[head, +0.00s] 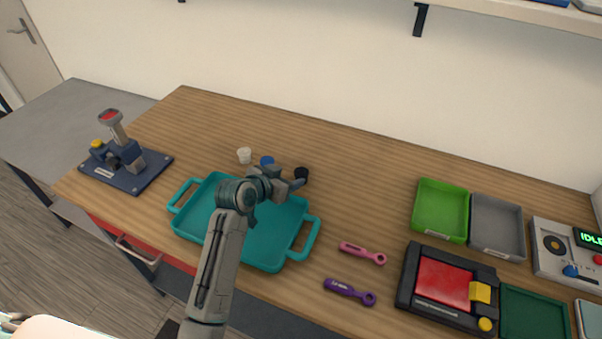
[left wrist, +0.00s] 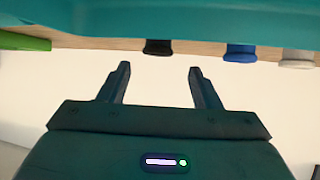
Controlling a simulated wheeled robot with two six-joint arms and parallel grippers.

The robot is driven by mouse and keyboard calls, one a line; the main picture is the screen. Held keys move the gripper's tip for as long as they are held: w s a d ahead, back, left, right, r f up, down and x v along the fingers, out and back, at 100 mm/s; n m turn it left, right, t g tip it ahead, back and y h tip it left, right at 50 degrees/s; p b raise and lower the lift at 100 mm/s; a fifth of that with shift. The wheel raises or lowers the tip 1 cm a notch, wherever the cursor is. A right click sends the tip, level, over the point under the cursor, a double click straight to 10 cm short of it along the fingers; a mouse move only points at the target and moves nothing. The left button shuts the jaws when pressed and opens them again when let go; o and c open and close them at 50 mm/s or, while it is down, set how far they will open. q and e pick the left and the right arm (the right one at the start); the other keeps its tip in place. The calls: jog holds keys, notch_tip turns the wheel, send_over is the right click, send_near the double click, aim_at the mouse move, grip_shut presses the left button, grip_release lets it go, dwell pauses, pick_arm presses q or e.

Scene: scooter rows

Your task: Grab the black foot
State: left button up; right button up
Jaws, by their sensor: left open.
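The black foot (head: 302,173) stands on the wooden table behind the teal tray, at the right end of a short row. A blue foot (head: 267,160) and a white foot (head: 244,155) stand to its left. My left gripper (head: 297,183) reaches over the tray and is close to the black foot in the head view. In the left wrist view the gripper (left wrist: 160,70) is open with nothing between its fingers. The black foot (left wrist: 158,47) shows just beyond the fingertips, roughly centred between them. My right gripper is not in view.
The teal tray (head: 191,226) lies under my left arm. Pink (head: 363,253) and purple (head: 350,291) tools lie to its right. Green (head: 440,210) and grey (head: 497,226) bins and a red-and-black device (head: 443,284) stand further right. A blue-based fixture (head: 127,172) stands at the left.

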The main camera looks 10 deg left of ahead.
aim_at(300, 173)
pick_arm(q)
jog(key=shift+w+d+f, duration=0.15)
jog(key=shift+w+d, duration=0.15)
jog(key=shift+w, duration=0.05)
jog(key=p+x, duration=0.1)
jog(key=x, duration=0.1)
jog(key=shift+w+d+f+p, duration=0.1)
jog(key=shift+w+d+p, duration=0.15)
jog(key=shift+p, duration=0.1)
jog(key=shift+x, duration=1)
jog(key=shift+w+f, duration=0.2)
jog(key=shift+f, duration=0.15)
jog(key=shift+s, duration=0.1)
jog(key=c, duration=1.1)
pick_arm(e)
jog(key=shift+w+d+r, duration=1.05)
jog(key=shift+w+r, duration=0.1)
